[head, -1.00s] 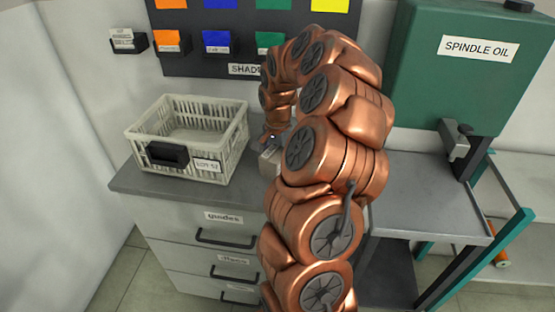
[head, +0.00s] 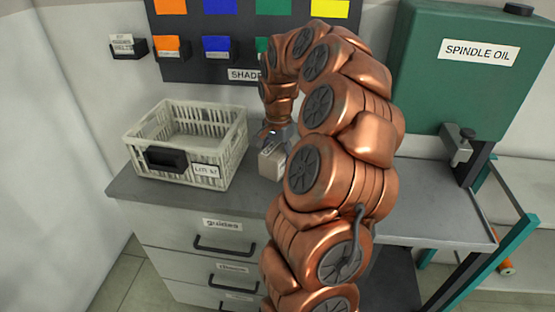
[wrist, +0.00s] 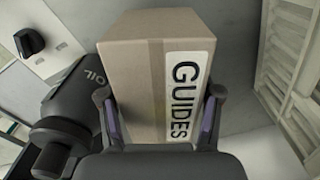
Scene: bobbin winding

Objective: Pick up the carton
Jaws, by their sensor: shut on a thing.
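The carton (wrist: 145,75) is a brown cardboard box with a white label reading GUIDES, large in the middle of the wrist view. In the head view the carton (head: 271,163) is small, right of the basket and partly hidden by my arm. My gripper (wrist: 160,118) is shut on the carton, one finger on each side of it. In the head view my gripper (head: 279,138) is at the carton's top, mostly hidden. I cannot tell clearly whether the carton's base is clear of the counter.
A cream slatted basket (head: 222,160) labelled LOT 57 stands on the grey counter (head: 135,190), left of the carton. Drawers (head: 205,245) are below. A green SPINDLE OIL tank (head: 430,90) is at right. A shade board (head: 200,68) with coloured cards hangs behind.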

